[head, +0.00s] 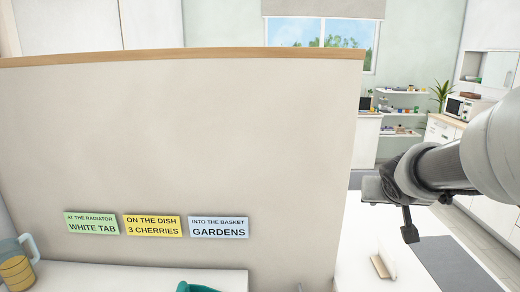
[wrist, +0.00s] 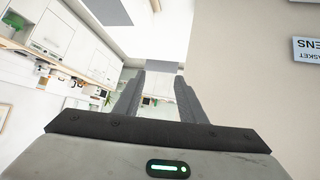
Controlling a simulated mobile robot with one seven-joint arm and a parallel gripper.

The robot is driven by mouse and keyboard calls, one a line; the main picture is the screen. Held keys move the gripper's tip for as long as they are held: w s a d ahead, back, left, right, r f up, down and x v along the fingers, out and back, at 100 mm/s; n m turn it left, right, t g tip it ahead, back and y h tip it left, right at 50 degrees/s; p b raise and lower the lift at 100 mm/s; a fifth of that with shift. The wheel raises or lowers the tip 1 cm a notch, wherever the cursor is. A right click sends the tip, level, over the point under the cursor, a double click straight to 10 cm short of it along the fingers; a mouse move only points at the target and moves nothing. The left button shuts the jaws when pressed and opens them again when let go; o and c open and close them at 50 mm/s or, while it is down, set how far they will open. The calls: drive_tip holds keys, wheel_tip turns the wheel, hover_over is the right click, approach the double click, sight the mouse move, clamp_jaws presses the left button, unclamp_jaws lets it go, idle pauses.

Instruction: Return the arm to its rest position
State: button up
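My arm reaches in from the right edge of the head view. My gripper (head: 390,217) is at its end, to the right of the beige partition and above a white surface. The wrist view also shows my gripper (wrist: 158,77), with its two dark fingers apart and nothing held between them. The fingers point toward the open room and the kitchen fittings beyond.
A beige partition (head: 200,130) with a wooden top edge fills the left and middle. It carries green (head: 92,223), yellow (head: 153,226) and blue (head: 218,227) labels. A jug (head: 16,268) stands at lower left. A small upright item (head: 382,264) stands below my gripper.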

drive_tip(key=s+a+n+g+y, duration=0.1)
drive_tip(key=s+a+g+y, duration=0.1)
drive_tip(key=s+a, duration=0.6)
drive_tip(key=s+a+n+g+y+p, duration=0.1)
drive_tip(key=s+a+n+y, duration=0.1)
drive_tip(key=s+a, duration=0.6)
drive_tip(key=s, duration=0.7)
drive_tip(key=shift+s+f+g, duration=0.3)
drive_tip(key=shift+s+g, duration=0.1)
